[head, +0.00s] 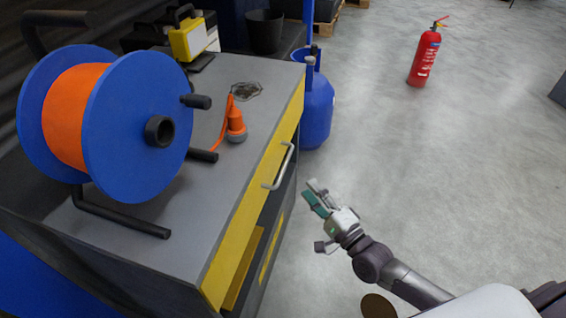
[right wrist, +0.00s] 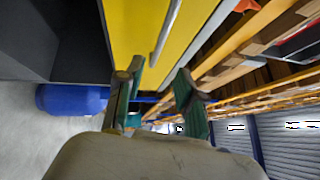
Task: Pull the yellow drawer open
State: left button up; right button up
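The yellow drawer (head: 247,205) is in the upper part of the grey cabinet, and its front looks flush with the cabinet side. A light grey bar handle (head: 279,167) is on its front. In the right wrist view the yellow front (right wrist: 135,30) fills the top middle, with the handle (right wrist: 166,32) running down it. My right gripper (head: 313,189) is just right of the handle in the head view, apart from it. In the right wrist view its two green-padded fingers (right wrist: 158,72) are spread, with nothing between the tips. My left gripper is not in view.
An orange cable reel with blue discs (head: 140,125) and an orange plug (head: 236,122) are on the cabinet top (head: 190,225). A blue gas cylinder (head: 317,112) stands beyond the cabinet. A red extinguisher (head: 425,58) stands farther off. The floor right of the cabinet is largely clear.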

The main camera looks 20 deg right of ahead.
aim_at(286, 161)
jog(key=x, duration=1.1)
jog(key=shift+b, duration=0.4)
jog(key=shift+w, duration=0.15)
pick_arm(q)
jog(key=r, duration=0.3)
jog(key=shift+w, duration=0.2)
pick_arm(e)
grip_shut()
